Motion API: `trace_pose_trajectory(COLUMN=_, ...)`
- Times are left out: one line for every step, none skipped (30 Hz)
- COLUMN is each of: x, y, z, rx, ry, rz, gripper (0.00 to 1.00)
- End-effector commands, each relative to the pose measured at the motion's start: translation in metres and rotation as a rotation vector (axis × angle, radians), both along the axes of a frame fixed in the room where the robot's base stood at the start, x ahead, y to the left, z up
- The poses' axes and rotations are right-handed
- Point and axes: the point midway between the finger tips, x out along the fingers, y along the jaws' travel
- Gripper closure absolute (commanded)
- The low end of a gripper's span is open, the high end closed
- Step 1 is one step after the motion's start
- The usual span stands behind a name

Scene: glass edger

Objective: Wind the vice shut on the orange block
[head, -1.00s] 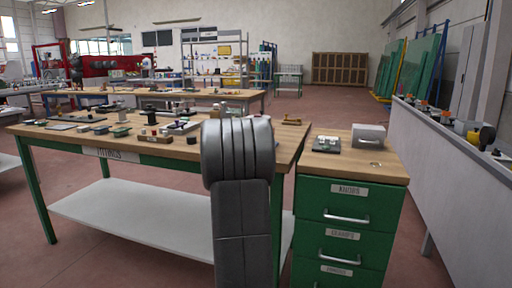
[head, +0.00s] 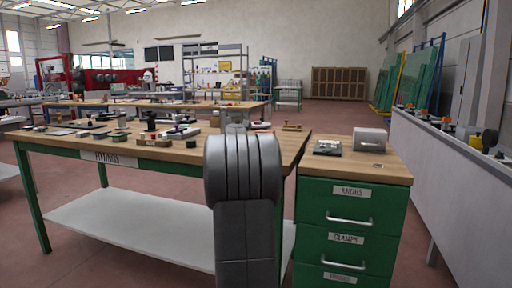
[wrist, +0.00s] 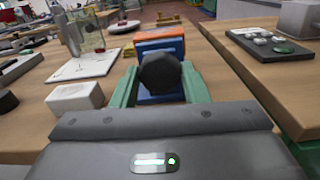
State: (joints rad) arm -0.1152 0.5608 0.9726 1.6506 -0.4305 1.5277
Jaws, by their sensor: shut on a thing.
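In the wrist view a blue vice (wrist: 152,46) stands on the wooden bench top, with the orange block (wrist: 177,44) at its upper part. A dark, many-sided knob (wrist: 160,76) faces me at the near side of the vice. The two green fingers of my gripper (wrist: 160,84) reach forward on either side of the knob and are shut on it. The knob hides much of the vice, so I cannot tell how tightly the jaws meet the block. In the head view my arm hides the gripper and the vice.
A white block (wrist: 75,97) and a white-based stand (wrist: 84,65) lie left of the vice. Right, across a gap, the drawer cabinet (head: 354,205) carries a dark tray (head: 327,148) and a grey box (head: 369,139). Small parts crowd the bench's left (head: 85,147).

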Motion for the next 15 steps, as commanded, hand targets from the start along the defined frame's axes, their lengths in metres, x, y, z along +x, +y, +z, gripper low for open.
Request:
trace_pose_trajectory(x=0.0, y=-0.0002, z=-0.0038, rx=0.018, ry=-0.002, rz=-0.001, gripper=0.82)
trace_pose_trajectory(x=0.0, y=-0.0003, z=-0.0037, rx=0.028, ry=-0.005, rz=-0.001, gripper=0.82)
trace_pose_trajectory(x=0.0001, y=-0.0002, z=-0.0036, rx=0.039, ry=-0.009, rz=-0.001, gripper=0.82)
trace_pose_trajectory(x=0.0, y=-0.0001, z=-0.0035, rx=0.046, ry=-0.011, rz=-0.001, gripper=0.82)
trace_pose_trajectory(x=0.0, y=-0.0001, z=-0.0035, rx=0.052, ry=-0.013, rz=-0.001, gripper=0.82)
trace_pose_trajectory(x=0.0, y=0.0, z=-0.0034, rx=0.059, ry=-0.015, rz=-0.001, gripper=0.82)
trace_pose_trajectory(x=0.0, y=-0.0001, z=-0.0033, rx=0.064, ry=-0.017, rz=-0.001, gripper=0.82)
trace_pose_trajectory(x=0.0, y=-0.0001, z=-0.0033, rx=0.069, ry=-0.018, rz=-0.001, gripper=0.82)
trace_pose_trajectory(x=0.0, y=0.0, z=-0.0033, rx=0.073, ry=-0.018, rz=-0.001, gripper=0.82)
trace_pose_trajectory(x=0.0, y=0.0, z=-0.0032, rx=0.075, ry=-0.019, rz=-0.001, gripper=0.82)
trace_pose_trajectory(x=0.0, y=0.0, z=-0.0032, rx=0.077, ry=-0.02, rz=-0.001, gripper=0.82)
trace_pose_trajectory(x=0.0, y=0.0, z=-0.0031, rx=0.078, ry=-0.02, rz=-0.001, gripper=0.82)
trace_pose_trajectory(x=0.0, y=0.0, z=-0.0031, rx=0.079, ry=-0.02, rz=-0.001, gripper=0.82)
trace_pose_trajectory(x=0.0, y=0.0, z=-0.0031, rx=0.079, ry=-0.02, rz=-0.001, gripper=0.82)
trace_pose_trajectory(x=0.0, y=0.0, z=-0.0031, rx=0.079, ry=-0.02, rz=-0.001, gripper=0.82)
